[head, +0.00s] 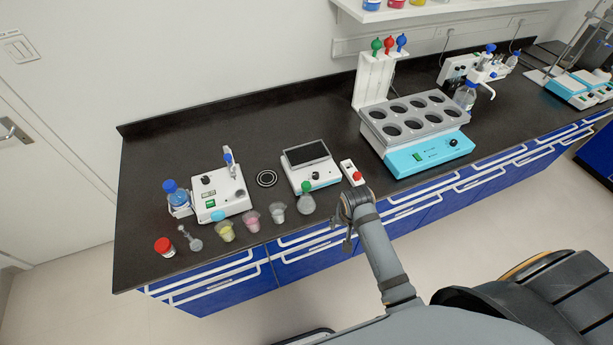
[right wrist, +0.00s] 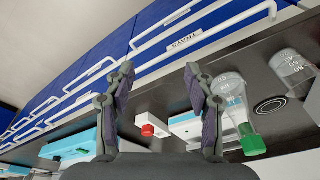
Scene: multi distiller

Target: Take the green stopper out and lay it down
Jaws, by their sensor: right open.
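The green stopper (head: 305,187) sits in the neck of a clear conical flask (head: 307,204), which stands upright near the front edge of the bench. In the right wrist view the green stopper (right wrist: 252,140) and the graduated flask (right wrist: 238,100) show to the right of the fingers. My right gripper (head: 341,227) is to the right of the flask, by the bench's front edge, apart from it. In the right wrist view my right gripper (right wrist: 158,70) is open, with nothing between its fingers. My left gripper is not in view.
A white box with a red button (head: 353,173) and a white device with a dark screen (head: 310,165) stand behind. Several beakers, including a clear one (head: 278,212), line the front to the left. The bench top (head: 290,118) is bare toward the back.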

